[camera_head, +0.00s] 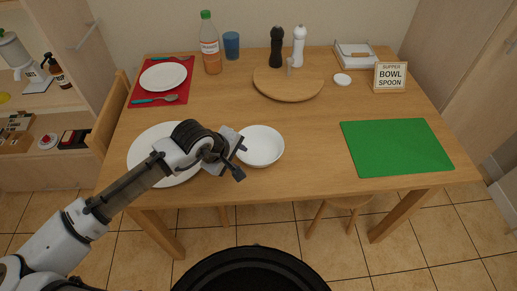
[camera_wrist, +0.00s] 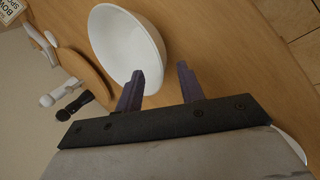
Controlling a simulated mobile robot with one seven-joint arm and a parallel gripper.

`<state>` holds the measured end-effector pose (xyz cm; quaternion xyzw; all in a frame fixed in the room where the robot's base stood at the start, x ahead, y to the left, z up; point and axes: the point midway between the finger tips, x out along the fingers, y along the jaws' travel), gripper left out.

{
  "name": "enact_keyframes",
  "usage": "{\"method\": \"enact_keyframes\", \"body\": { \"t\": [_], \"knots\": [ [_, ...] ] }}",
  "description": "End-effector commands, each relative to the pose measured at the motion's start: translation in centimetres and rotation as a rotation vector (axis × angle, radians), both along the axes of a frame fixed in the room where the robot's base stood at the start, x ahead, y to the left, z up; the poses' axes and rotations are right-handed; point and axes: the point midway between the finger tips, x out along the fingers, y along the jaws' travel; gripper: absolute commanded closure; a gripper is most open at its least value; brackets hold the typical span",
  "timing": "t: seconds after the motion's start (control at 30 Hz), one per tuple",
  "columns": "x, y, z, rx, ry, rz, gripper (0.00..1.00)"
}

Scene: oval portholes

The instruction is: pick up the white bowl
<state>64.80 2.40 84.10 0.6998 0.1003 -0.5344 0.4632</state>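The white bowl (camera_head: 262,147) stands upright on the wooden table near its front edge, just right of a large white plate (camera_head: 147,151). My gripper (camera_head: 240,160) is over the bowl's left side in the head view. In the wrist view the bowl (camera_wrist: 122,42) lies ahead of my gripper (camera_wrist: 160,85), with one fingertip overlapping its rim and the other to the right of it. The fingers are apart, and nothing is held between them. I cannot tell whether a finger touches the bowl.
A green mat (camera_head: 396,147) lies to the right. A round board (camera_head: 288,84) with dark and white mills is behind. A sign (camera_head: 390,77) reads "SUPPER BOWL SPOON". A bottle (camera_head: 210,45), blue cup (camera_head: 231,45) and red mat (camera_head: 137,96) are at the back left. The table between bowl and green mat is clear.

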Motion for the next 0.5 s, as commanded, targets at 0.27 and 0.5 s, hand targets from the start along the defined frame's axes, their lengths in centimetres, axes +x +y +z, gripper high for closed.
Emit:
{"method": "enact_keyframes", "body": {
  "t": [0.27,0.5],
  "knots": [
    [0.8,-1.5,-3.1,0.000,0.002,-0.003,0.62],
    [1.5,-2.0,-4.5,0.000,-0.001,-0.002,0.62]
  ]
}}
